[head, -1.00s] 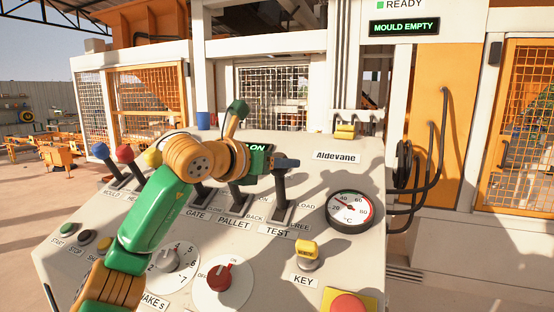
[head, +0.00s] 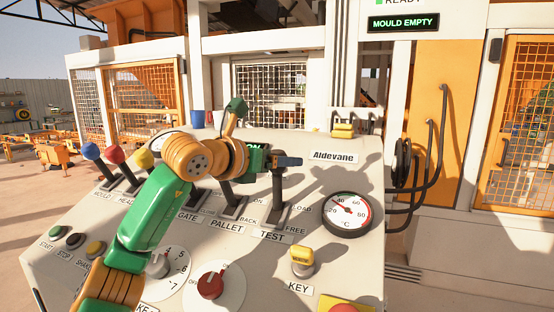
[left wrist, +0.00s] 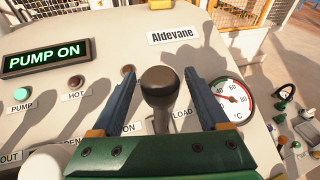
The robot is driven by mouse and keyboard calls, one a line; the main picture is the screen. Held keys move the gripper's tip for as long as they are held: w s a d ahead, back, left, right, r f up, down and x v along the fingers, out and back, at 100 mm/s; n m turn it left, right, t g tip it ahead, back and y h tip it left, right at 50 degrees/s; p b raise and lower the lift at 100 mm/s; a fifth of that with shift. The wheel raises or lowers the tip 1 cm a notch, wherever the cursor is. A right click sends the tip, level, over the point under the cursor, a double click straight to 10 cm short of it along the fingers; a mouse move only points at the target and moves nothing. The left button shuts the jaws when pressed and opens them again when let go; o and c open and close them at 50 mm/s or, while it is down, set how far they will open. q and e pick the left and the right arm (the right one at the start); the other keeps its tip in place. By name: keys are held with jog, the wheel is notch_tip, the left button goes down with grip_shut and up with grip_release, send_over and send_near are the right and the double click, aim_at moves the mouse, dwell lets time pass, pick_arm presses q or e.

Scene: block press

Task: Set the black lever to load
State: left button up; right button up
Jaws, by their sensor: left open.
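The black lever (head: 277,190) stands in the TEST slot of the pale control panel, with LOAD marked at the far end and FREE at the near end. Its dark knob (left wrist: 159,88) is large in the left wrist view. My left gripper (head: 292,161) is open at the top of this lever. In the left wrist view its two blue fingers (left wrist: 163,74) stand on either side of the knob, with gaps visible. The gripper hides the knob in the head view, and I cannot tell exactly where the lever sits in its slot. My right gripper is not in view.
The PALLET lever (head: 231,195) stands close to the left. Blue (head: 91,151), red (head: 116,155) and yellow (head: 144,158) levers are farther left. A gauge (head: 346,213) is to the right and a yellow key (head: 302,260) in front. A "MOULD EMPTY" display (head: 403,23) hangs behind.

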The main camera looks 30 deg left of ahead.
pick_arm(q)
jog(key=shift+w+f, duration=0.1)
jog(key=shift+w, duration=0.15)
jog(key=b+v, duration=0.2)
jog(key=v, duration=0.5)
